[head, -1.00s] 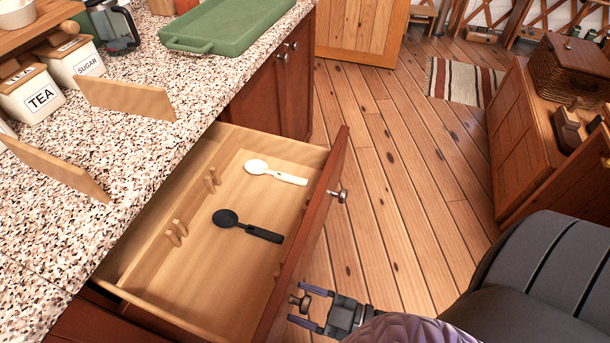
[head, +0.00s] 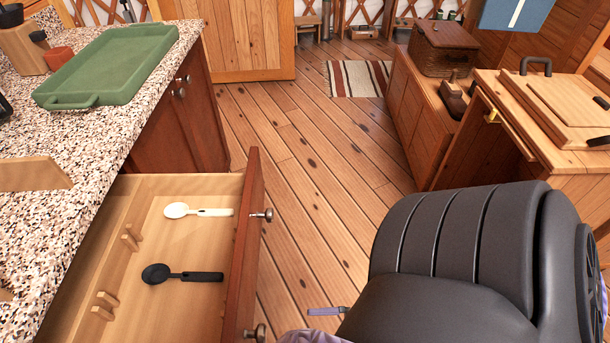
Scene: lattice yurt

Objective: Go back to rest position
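The open drawer (head: 252,240) holds a white spoon (head: 198,211) and, nearer, a black spoon (head: 180,275), both lying flat.
The speckled counter (head: 90,125) at the left carries a green tray (head: 112,65) and a wooden divider panel (head: 30,174). A cabinet with a wicker basket (head: 443,47) and a wooden worktop with a cutting board (head: 575,98) stand at the right. Wooden floor between is clear.

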